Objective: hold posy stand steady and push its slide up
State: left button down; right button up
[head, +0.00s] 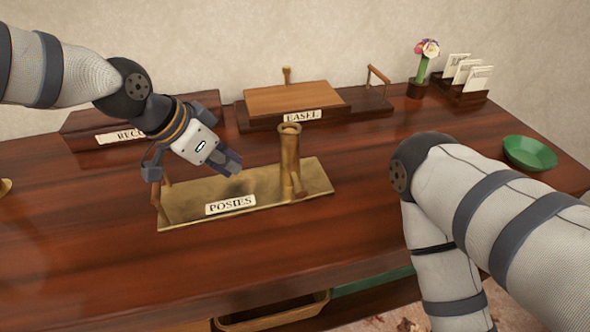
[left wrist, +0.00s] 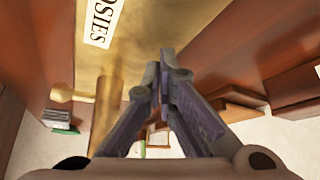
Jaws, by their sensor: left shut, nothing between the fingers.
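The posy stand is a brass plate (head: 260,190) with a POSIES label on its front and an upright brass tube (head: 289,155) near its right end. A small brass knob (head: 302,194) sits low on the tube; I take it as part of the slide, which looks low. A thin post with a handle stands at the plate's left end, partly behind my gripper. My left gripper (head: 232,162) is shut and empty above the plate, left of the tube and apart from it. My right gripper is out of view.
Behind stand the EASEL holder (head: 258,120) and the RECO-labelled wooden stand (head: 75,122). A posy in a green holder (head: 422,68), a card rack (head: 460,95) and a green bowl (head: 529,153) are at right. The desk (head: 90,255) is clear in front-left.

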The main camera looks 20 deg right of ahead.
pick_arm(q)
jog(key=shift+f, duration=0.65)
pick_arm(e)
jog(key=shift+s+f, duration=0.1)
